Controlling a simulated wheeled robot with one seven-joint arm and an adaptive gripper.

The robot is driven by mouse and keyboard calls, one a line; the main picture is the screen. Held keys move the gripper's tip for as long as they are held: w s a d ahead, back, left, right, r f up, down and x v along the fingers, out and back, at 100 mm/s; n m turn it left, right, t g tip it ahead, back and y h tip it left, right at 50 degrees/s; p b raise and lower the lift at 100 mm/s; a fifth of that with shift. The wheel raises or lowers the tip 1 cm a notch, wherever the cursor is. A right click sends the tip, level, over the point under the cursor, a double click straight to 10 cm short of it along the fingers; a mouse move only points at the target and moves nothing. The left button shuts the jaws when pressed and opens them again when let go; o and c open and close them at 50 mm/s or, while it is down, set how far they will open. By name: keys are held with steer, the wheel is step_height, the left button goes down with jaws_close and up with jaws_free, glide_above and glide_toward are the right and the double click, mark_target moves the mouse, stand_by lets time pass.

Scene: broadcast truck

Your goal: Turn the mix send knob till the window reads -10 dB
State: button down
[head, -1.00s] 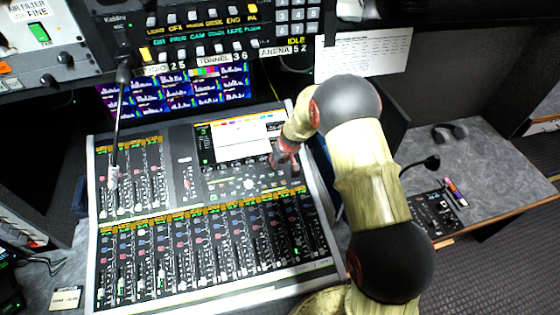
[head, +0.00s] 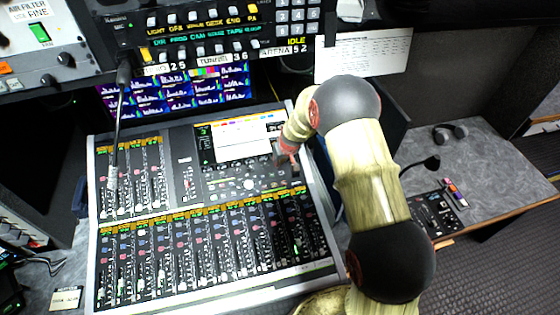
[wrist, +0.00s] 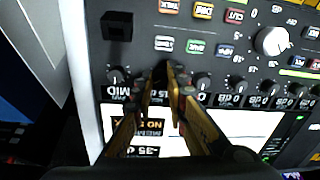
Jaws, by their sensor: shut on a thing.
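The mixing console (head: 92,225) lies on the desk, with a lit screen (head: 228,140) at its upper right. My gripper (head: 287,167) is at the console's right side, beside the screen. In the wrist view my gripper's fingertips (wrist: 162,78) are closed around a small dark knob, which they mostly hide. I take it to be the mix send knob; its own label is not readable. A dark readout window (wrist: 140,151) on the white screen shows what looks like -35, with its right part hidden by a finger.
A row of similar small knobs (wrist: 237,85) runs right of the gripper, and another (wrist: 117,73) sits close on its left. A large pale knob (wrist: 271,41) and coloured buttons (wrist: 203,10) are nearby. A gooseneck microphone (head: 118,95) stands over the console's left side.

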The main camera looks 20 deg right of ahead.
steer(key=shift+m, duration=0.4)
steer(key=shift+m, duration=2.5)
steer(key=c, duration=1.8)
jaws_free()
steer(key=shift+o, duration=0.2)
steer(key=v, duration=1.2)
steer(key=shift+s, duration=0.25)
steer(key=shift+f, duration=0.1)
